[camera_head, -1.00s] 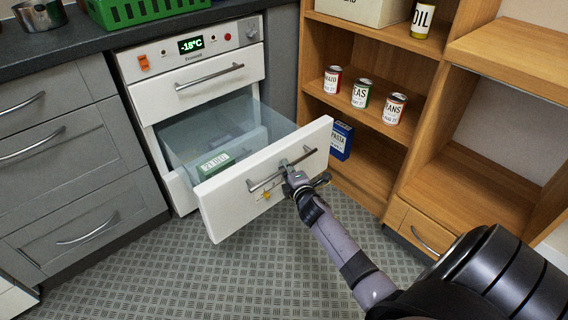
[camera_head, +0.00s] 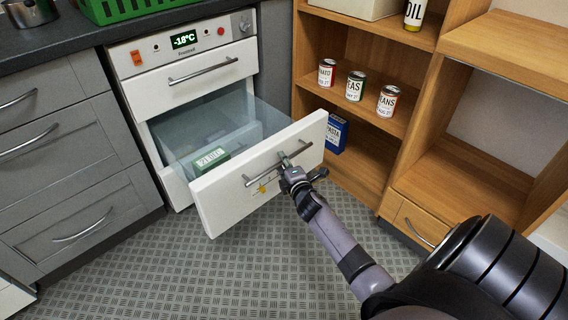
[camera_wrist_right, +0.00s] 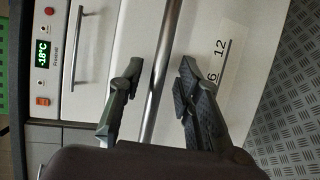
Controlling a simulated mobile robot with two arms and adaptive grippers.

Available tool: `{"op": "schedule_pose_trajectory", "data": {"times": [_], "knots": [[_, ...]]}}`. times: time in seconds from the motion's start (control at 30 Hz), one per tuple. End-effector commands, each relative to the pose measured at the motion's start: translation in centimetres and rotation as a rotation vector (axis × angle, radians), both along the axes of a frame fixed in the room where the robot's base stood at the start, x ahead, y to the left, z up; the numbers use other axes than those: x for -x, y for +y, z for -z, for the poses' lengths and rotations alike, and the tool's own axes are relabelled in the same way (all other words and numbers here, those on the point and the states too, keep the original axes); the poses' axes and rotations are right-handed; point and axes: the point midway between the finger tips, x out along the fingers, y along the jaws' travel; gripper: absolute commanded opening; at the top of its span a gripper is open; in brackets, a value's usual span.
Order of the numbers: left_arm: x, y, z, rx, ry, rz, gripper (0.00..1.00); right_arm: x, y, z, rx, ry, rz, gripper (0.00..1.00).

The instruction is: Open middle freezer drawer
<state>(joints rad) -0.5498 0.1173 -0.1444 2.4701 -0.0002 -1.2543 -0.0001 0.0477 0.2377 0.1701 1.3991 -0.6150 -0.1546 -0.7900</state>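The white freezer (camera_head: 125,60) stands at the left with a lit -18°C display. Its middle drawer (camera_head: 225,205) is pulled well out, with clear side walls and a green-and-white box (camera_head: 209,160) inside. The drawer's bar handle (camera_head: 262,172) runs across its front; it also shows in the wrist view (camera_wrist_right: 163,75). My right gripper (camera_head: 300,168) is at this handle. In the wrist view the right gripper's fingers (camera_wrist_right: 160,68) stand open on either side of the bar, with gaps visible. My left gripper is out of view.
The freezer's top drawer (camera_head: 190,88) is shut. Grey cabinets (camera_head: 65,150) stand left. Wooden shelves (camera_head: 400,150) with cans and a blue pasta box (camera_head: 336,134) stand close to the drawer's right end. The patterned floor (camera_head: 200,270) in front is clear.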

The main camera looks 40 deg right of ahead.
Motion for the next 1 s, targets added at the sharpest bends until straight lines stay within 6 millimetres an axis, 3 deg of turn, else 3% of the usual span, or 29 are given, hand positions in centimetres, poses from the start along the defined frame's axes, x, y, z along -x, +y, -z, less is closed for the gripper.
{"op": "schedule_pose_trajectory", "data": {"times": [0.27,0.73,1.0], "knots": [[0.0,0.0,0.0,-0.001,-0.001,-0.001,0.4,0.7,0.2,-0.2,0.0,-0.001,0.0,0.32],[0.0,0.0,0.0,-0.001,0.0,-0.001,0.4,8.8,2.9,-1.6,0.0,0.001,0.0,0.32],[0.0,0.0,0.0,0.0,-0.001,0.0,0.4,11.1,3.7,-2.2,0.0,0.0,0.001,0.32]]}}
